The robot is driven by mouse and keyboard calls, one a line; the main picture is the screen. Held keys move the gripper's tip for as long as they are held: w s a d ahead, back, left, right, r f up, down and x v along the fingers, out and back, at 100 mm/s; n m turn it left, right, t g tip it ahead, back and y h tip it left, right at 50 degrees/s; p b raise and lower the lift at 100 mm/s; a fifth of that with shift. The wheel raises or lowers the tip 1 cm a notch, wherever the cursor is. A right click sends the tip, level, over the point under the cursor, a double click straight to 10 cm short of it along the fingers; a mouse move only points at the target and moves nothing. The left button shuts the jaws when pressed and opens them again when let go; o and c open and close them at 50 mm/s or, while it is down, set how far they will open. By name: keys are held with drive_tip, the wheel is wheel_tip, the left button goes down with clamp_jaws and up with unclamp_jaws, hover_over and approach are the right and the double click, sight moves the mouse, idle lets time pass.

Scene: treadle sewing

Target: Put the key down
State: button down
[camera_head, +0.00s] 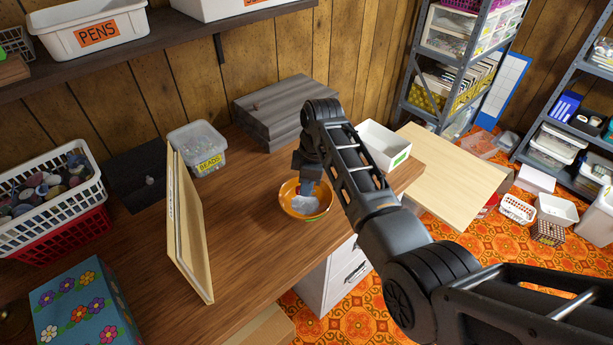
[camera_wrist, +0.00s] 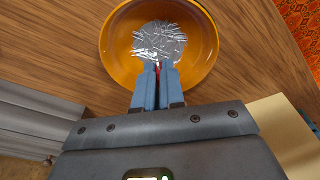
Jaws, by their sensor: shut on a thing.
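My gripper (camera_head: 306,188) is low over an orange bowl (camera_head: 288,203) on the brown wooden table. In the wrist view, the two blue-grey fingers of my gripper (camera_wrist: 158,68) are close together, with a thin red sliver of the key (camera_wrist: 158,67) between them. The rest of the key is hidden by the fingers, so its shape does not show. The bowl (camera_wrist: 118,60) holds a heap of silvery pins (camera_wrist: 160,40), and the fingertips are at the near edge of this heap. I cannot tell whether they touch it.
A grey wooden box (camera_head: 280,108) stands behind the bowl, and a white tray (camera_head: 383,148) to its right. A framed panel (camera_head: 190,225) stands upright at left, near the beads tub (camera_head: 198,148). Bare tabletop (camera_head: 245,230) lies between panel and bowl.

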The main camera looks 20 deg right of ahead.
drive_tip(key=shift+f+b, duration=1.1)
drive_tip(key=shift+f, duration=0.25)
drive_tip(key=c, duration=1.2)
unclamp_jaws()
drive_tip(key=shift+o, duration=0.2)
wheel_tip(320, 180, up, 3)
drive_tip(key=p, duration=0.3)
drive_tip(key=shift+r, duration=2.05)
drive_tip(key=shift+s, duration=0.1)
